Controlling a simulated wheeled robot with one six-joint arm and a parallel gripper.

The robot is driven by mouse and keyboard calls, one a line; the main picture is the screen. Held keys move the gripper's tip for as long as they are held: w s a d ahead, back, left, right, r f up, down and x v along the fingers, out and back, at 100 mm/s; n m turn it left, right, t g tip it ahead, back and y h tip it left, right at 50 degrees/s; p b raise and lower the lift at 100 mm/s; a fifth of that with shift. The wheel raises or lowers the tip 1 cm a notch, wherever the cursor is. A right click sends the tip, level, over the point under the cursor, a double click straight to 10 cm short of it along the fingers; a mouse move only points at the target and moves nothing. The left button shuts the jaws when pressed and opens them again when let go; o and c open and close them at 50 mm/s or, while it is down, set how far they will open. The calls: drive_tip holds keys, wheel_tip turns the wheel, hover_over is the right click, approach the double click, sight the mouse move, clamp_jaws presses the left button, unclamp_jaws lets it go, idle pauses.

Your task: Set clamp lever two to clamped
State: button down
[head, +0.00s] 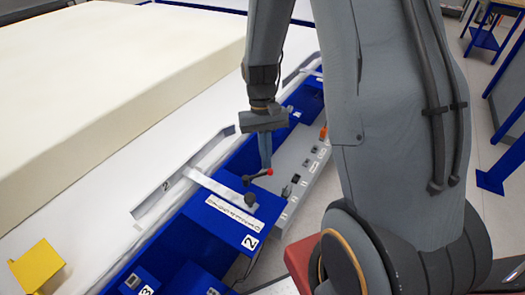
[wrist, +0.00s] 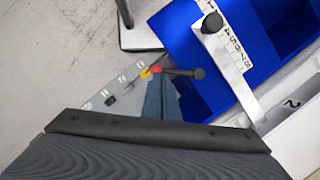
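Station two has a white clamp bar (head: 215,188) marked 2 at its bed end, with a black knob (head: 250,199) at its outer end. The bar also shows in the wrist view (wrist: 235,75). Beside it is a short dark lever (head: 258,177) with a black knob at one end and a red tip at the other. It also shows in the wrist view (wrist: 182,72). My gripper (head: 266,165) points down, its fingertips at the lever's red end. In the wrist view the fingers (wrist: 160,84) lie close together. Whether they touch the lever is unclear.
A large cream foam block (head: 110,80) lies on the white bed at left. A blue frame (head: 185,240) runs along the bed's edge. A grey panel (head: 300,160) with small switches and an orange part lies beyond my gripper. A yellow block (head: 37,268) sits at lower left.

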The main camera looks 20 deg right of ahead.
drive_tip(key=s+m+p, duration=0.1)
drive_tip(key=m, duration=0.1)
drive_tip(key=s+m+y+p, duration=0.1)
drive_tip(key=s+m, duration=0.1)
drive_tip(key=shift+r+m+t, duration=0.1)
drive_tip(key=shift+m+t, duration=0.2)
drive_tip(key=shift+s+a+m+t+y+p, duration=0.15)
drive_tip(key=shift+s+a+m+y+p, duration=0.1)
drive_tip(key=shift+s+m+p, duration=0.45)
drive_tip(key=shift+s+a+m+t+y+p, duration=0.15)
drive_tip(key=shift+s+a+m+y+p, duration=0.25)
drive_tip(key=shift+m, duration=0.5)
drive_tip(key=shift+s+d, duration=0.1)
drive_tip(key=shift+s, duration=0.05)
wheel_tip(320, 180, up, 10)
drive_tip(key=b, duration=0.1)
hover_over(271, 173)
drive_tip(key=w+d, duration=0.2)
drive_tip(key=d, duration=0.2)
drive_tip(key=shift+r, duration=0.1)
drive_tip(key=shift+a, duration=0.1)
